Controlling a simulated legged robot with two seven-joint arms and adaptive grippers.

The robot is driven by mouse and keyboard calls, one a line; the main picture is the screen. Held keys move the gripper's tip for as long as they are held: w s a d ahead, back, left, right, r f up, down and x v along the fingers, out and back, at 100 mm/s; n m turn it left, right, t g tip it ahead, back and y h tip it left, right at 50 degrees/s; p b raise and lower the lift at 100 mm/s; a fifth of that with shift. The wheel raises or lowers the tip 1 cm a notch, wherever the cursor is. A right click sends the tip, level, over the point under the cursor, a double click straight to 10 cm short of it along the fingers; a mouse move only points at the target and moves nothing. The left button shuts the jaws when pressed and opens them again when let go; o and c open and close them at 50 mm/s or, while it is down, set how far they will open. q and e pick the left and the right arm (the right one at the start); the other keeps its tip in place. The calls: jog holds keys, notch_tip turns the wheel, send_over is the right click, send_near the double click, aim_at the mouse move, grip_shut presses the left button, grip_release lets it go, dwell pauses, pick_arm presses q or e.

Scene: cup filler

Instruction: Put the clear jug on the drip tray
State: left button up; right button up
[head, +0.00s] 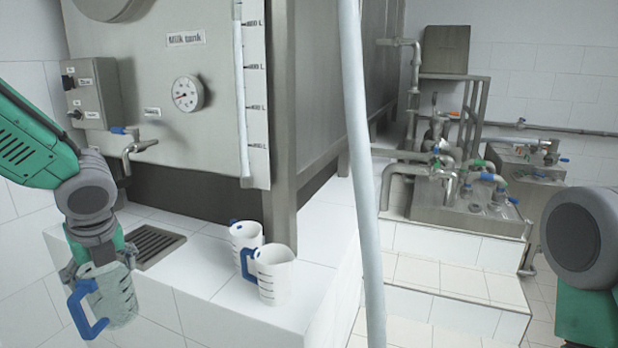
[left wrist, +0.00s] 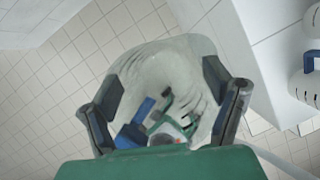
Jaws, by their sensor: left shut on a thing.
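The clear jug (head: 115,296) with a blue handle is held in my left gripper (head: 98,268), in front of the tiled ledge and left of the drip tray. It looks tilted in the head view. In the left wrist view the clear jug (left wrist: 165,75) sits between the two fingers of my left gripper (left wrist: 165,95), which are shut on its sides. The drip tray (head: 158,246) is a dark slotted grate set in the white ledge, below the tap (head: 138,148); nothing stands on it. My right arm shows at the right edge, but its gripper is out of view.
Two white jugs with blue handles stand on the ledge (head: 215,300) right of the drip tray: one behind (head: 246,238), one nearer (head: 275,272). The milk tank (head: 150,60) rises behind. A pale vertical pipe (head: 360,170) crosses the middle of the head view.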

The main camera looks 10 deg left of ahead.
pick_arm(q)
jog(key=shift+w+d+f+n+g, duration=0.2)
jog(key=shift+d+f+n+g, duration=0.15)
jog(key=shift+f, duration=0.3)
jog(key=shift+w+d+f+n+g, duration=0.2)
jog(key=shift+f+n, duration=0.25)
jog(key=shift+f, duration=0.15)
pick_arm(e)
notch_tip(320, 180, down, 7)
jog(key=b, duration=0.6)
jog(key=shift+w+d, duration=0.15)
jog(key=shift+w, duration=0.15)
jog(key=shift+c, duration=0.7)
pick_arm(q)
jog(key=s+d+f+n+g+h, duration=0.2)
jog(key=s+d+f+n+g, duration=0.1)
jog(key=d+f+n, duration=0.6)
jog(key=s+d+f+n+g+h, duration=0.1)
jog(key=s+d+f+n+g, duration=0.2)
jog(key=n, duration=1.1)
jog(key=s+d+f, duration=0.3)
jog(key=d+f, duration=0.2)
jog(key=f, duration=0.1)
jog(key=shift+s+d+h, duration=0.25)
jog(key=shift+d+h, duration=0.1)
jog(key=shift+h, duration=0.05)
pick_arm(e)
jog(key=shift+d, duration=0.1)
